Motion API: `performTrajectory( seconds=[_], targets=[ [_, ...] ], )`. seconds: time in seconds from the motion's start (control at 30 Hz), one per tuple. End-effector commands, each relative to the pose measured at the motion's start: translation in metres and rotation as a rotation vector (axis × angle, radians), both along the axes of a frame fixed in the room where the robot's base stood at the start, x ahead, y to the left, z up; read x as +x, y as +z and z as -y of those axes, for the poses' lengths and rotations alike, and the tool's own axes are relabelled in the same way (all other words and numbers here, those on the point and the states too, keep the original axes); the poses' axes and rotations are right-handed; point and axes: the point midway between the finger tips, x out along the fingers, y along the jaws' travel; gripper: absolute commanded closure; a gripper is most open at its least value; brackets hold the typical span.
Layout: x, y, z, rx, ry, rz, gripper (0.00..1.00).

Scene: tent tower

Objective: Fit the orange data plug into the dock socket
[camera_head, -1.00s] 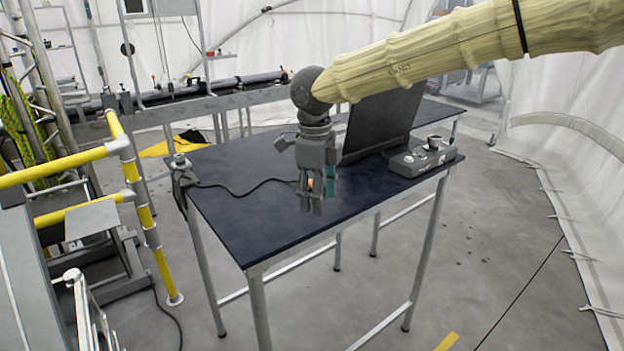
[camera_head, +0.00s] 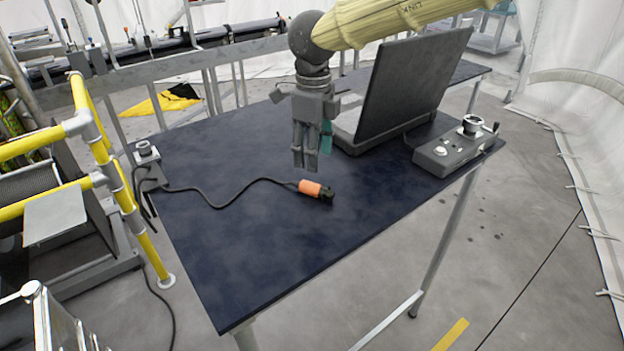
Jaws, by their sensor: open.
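The orange data plug (camera_head: 312,189) lies on the dark blue table (camera_head: 250,250), its black tip pointing right. Its black cable runs left across the table to a small grey box with a round top (camera_head: 146,153) at the left edge. My gripper (camera_head: 305,168) points down, open and empty, above the table. In the picture it is just above and behind the plug, apart from it. A grey box with a round socket-like fitting (camera_head: 472,125) and knobs stands at the right edge of the table; it may be the dock, but I cannot tell for sure.
An open laptop (camera_head: 405,90) stands behind and right of my gripper. Yellow railings (camera_head: 125,195) rise left of the table. The front half of the table is clear. A white tent wall (camera_head: 575,130) is at the right.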

Motion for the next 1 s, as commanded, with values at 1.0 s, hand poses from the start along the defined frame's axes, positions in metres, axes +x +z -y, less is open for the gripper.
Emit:
performTrajectory(
  seconds=[1.0],
  targets=[
    [0.013, -0.093, -0.002, 0.001, 0.003, -0.015, 0.49]
  ],
)
